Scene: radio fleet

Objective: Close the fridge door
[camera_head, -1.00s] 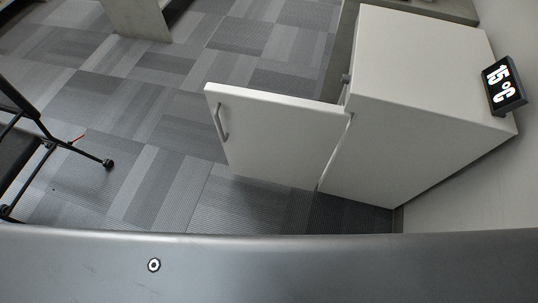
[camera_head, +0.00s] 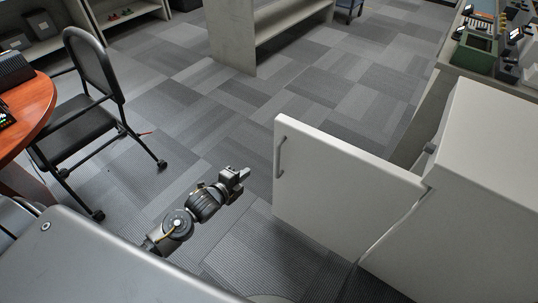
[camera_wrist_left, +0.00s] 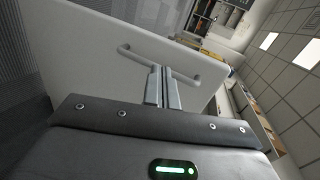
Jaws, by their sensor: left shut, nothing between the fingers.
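The white fridge (camera_head: 475,205) stands at the right in the head view. Its white door (camera_head: 340,190) is swung wide open toward the left, with a grey bar handle (camera_head: 281,157) near its free edge. My left gripper (camera_head: 241,175) is to the left of the door's free edge, apart from it, with its fingers shut and empty. In the left wrist view the shut fingers (camera_wrist_left: 161,88) point toward the door face (camera_wrist_left: 88,50) and overlap the handle (camera_wrist_left: 190,78) in the picture; contact cannot be told. My right gripper is not in view.
A black chair (camera_head: 85,110) and a red-brown table (camera_head: 32,105) stand at the left. A shelf unit (camera_head: 235,35) stands at the back. A counter with boxes (camera_head: 478,50) is at the back right.

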